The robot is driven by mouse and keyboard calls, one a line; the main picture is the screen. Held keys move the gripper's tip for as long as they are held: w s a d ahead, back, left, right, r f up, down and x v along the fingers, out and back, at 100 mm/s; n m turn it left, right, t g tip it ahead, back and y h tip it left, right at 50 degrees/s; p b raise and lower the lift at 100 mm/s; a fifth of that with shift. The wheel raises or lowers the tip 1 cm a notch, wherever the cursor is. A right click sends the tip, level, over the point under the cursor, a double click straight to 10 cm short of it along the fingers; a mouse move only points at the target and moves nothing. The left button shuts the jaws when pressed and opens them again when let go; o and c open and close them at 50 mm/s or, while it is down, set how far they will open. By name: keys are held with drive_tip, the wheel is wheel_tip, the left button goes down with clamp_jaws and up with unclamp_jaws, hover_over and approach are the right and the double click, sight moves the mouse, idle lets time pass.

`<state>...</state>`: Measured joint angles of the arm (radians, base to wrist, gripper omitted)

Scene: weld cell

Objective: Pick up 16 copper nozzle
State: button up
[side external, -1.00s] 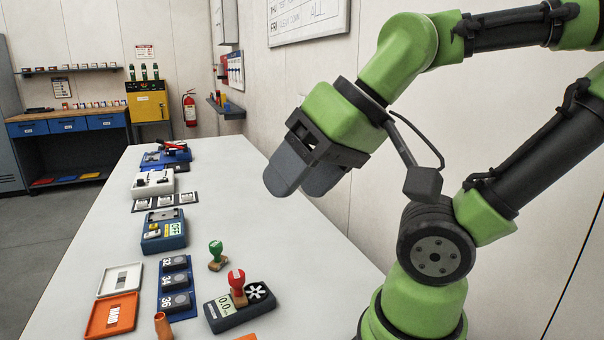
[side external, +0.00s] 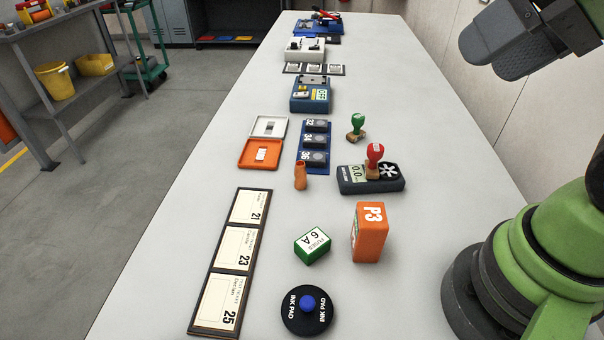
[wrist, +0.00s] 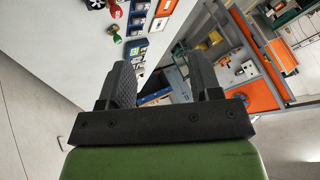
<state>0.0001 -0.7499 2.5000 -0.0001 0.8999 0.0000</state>
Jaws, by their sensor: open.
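A small copper-coloured piece (side external: 300,177), likely the copper nozzle, stands on the white table in the side view, just in front of the blue tray of numbered dark blocks. No number 16 is legible on it. I cannot make it out in the wrist view. My gripper (side external: 490,55) is at the upper right of the side view, high and well apart from the copper piece. Its two dark fingers also show in the wrist view (wrist: 160,65), apart with nothing between them.
A blue tray (side external: 301,158) of blocks, an orange open box (side external: 248,155), a red stamp (side external: 374,152) on a dark meter, and a green stamp (side external: 357,121) stand around the piece. An orange P3 box (side external: 370,232), green fuse box (side external: 312,245) and ink pad (side external: 290,322) are nearer.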

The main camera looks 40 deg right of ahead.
drive_tip(key=shift+w, duration=0.1)
drive_tip(key=shift+c, duration=0.2)
idle(0.4)
drive_tip(key=n+g+h, duration=0.2)
drive_tip(key=n+g, duration=0.1)
drive_tip(key=g, duration=0.2)
hover_over(300, 164)
drive_tip(key=s+d, duration=0.1)
drive_tip(key=s, duration=0.2)
wheel_tip(300, 164, down, 13)
drive_tip(key=shift+n+g, duration=0.4)
drive_tip(key=shift+n, duration=0.1)
drive_tip(key=f, duration=0.3)
drive_tip(key=w+f, duration=0.1)
drive_tip(key=f, duration=0.3)
drive_tip(key=w+f, duration=0.1)
drive_tip(key=f, duration=0.2)
drive_tip(key=shift+w+a+f, duration=0.15)
drive_tip(key=shift+a+f, duration=0.25)
drive_tip(key=shift+w+f, duration=0.15)
drive_tip(key=shift+f, duration=0.85)
drive_tip(key=shift+w+f, duration=0.2)
drive_tip(key=shift+f, duration=0.8)
drive_tip(key=shift+w+f, duration=0.15)
drive_tip(key=shift+f, duration=0.85)
drive_tip(key=c, duration=1)
